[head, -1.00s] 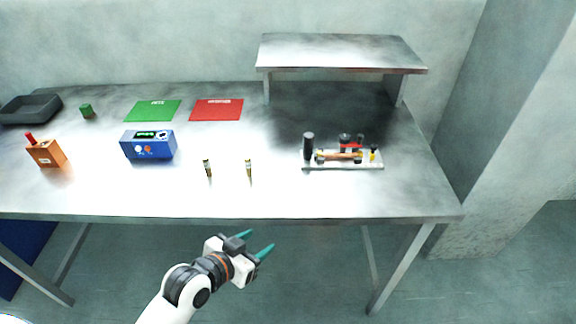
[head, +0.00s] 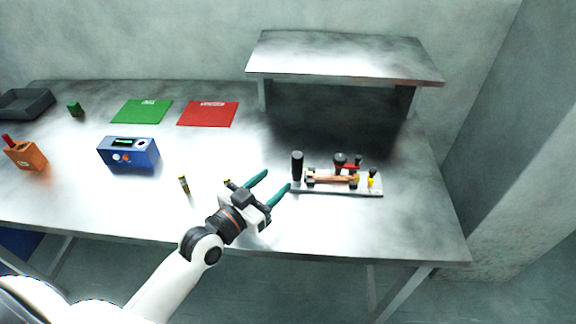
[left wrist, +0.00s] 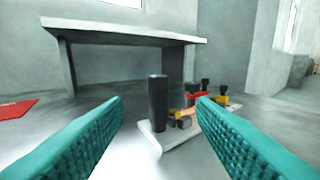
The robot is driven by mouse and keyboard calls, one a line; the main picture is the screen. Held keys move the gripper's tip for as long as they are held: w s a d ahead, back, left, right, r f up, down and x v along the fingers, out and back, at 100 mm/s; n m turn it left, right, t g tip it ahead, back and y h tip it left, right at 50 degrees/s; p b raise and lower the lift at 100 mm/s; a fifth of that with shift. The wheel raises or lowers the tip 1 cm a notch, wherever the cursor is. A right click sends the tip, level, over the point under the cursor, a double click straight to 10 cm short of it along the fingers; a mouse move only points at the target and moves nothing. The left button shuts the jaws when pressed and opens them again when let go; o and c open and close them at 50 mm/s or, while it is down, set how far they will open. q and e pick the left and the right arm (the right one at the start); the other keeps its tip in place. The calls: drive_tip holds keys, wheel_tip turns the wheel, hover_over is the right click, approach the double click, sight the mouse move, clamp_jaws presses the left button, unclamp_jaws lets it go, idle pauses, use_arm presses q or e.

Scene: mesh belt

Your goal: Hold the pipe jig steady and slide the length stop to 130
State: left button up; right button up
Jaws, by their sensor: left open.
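The pipe jig is a pale base plate (head: 330,190) on the right part of the table, with a black upright handle (head: 297,166) at its left end. A copper-coloured pipe (head: 332,179) lies along it, with black knobs, a red part and yellow parts around it. Which part is the length stop I cannot tell. My left gripper (head: 275,181) is open and empty, just left of the handle and apart from it. In the left wrist view the handle (left wrist: 158,108) stands ahead between the two teal fingers, and the right finger hides part of the jig. My right gripper is not in view.
A raised metal shelf (head: 345,62) stands behind the jig. Left on the table are a blue box with a display (head: 128,153), an orange block (head: 25,156), a red mat (head: 208,114), a green mat (head: 141,111) and a small upright cylinder (head: 184,185). Bare table lies in front of the jig.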

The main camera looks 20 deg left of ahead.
sight(301, 154)
use_arm(q)
drive_tip(key=shift+w+r, duration=0.1)
drive_tip(key=shift+w, duration=0.5)
drive_tip(key=shift+w+d, duration=0.15)
drive_tip(key=shift+w, duration=0.15)
drive_tip(key=shift+w+r, duration=0.25)
drive_tip(key=p+x, duration=0.1)
drive_tip(key=x, duration=0.3)
drive_tip(key=shift+w+d, duration=0.15)
drive_tip(key=shift+w, duration=0.1)
drive_tip(key=x, duration=0.4)
drive_tip(key=shift+w, duration=0.25)
drive_tip(key=shift+w+d+f, duration=0.1)
drive_tip(key=shift+w+d, duration=0.1)
drive_tip(key=shift+w, duration=0.15)
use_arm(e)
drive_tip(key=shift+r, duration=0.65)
use_arm(q)
drive_tip(key=shift+c, duration=0.3)
